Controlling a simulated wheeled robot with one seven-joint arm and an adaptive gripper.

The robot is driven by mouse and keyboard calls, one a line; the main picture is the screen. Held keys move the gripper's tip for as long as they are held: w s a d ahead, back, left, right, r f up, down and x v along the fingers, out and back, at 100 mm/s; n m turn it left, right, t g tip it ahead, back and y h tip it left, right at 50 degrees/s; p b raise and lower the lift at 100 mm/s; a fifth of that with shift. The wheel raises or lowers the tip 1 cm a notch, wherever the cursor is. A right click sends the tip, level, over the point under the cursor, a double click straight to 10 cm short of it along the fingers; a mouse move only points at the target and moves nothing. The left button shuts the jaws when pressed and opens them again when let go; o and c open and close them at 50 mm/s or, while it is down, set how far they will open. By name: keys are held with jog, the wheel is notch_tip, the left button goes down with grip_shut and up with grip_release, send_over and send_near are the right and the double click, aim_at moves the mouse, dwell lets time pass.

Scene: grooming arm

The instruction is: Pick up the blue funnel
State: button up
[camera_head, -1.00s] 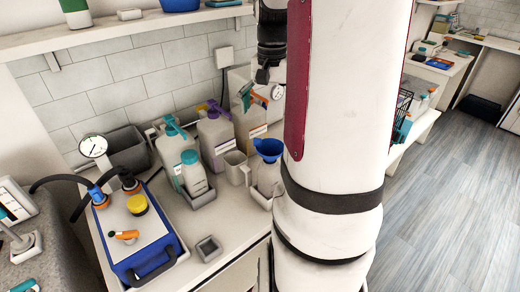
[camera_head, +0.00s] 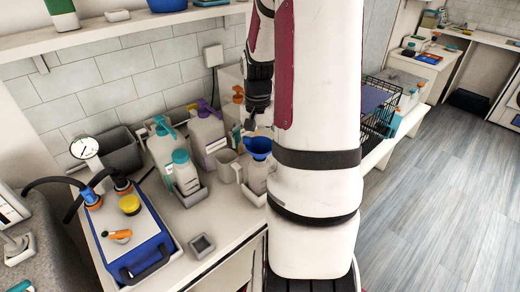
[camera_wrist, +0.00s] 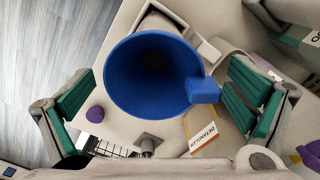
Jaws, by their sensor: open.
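The blue funnel (camera_head: 258,146) sits upright in the mouth of a whitish bottle (camera_head: 256,178) on the counter, close to my arm. In the wrist view the funnel (camera_wrist: 152,75) is seen from above, with its wide mouth facing the camera and a blue tab on its right rim. My gripper (camera_wrist: 158,108) is open, its green-padded fingers to the left and right of the funnel, with a gap on each side. In the head view my gripper (camera_head: 250,122) is just above the funnel, partly hard to make out.
A beige jug (camera_head: 227,165) stands beside the bottle on the left. Several pump bottles (camera_head: 206,135) stand behind and left. A blue case (camera_head: 130,235) with hoses is at the left. A small grey tray (camera_head: 202,245) lies near the counter's front. A wire basket (camera_head: 380,115) is to the right.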

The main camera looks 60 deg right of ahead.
jog(key=c, duration=1)
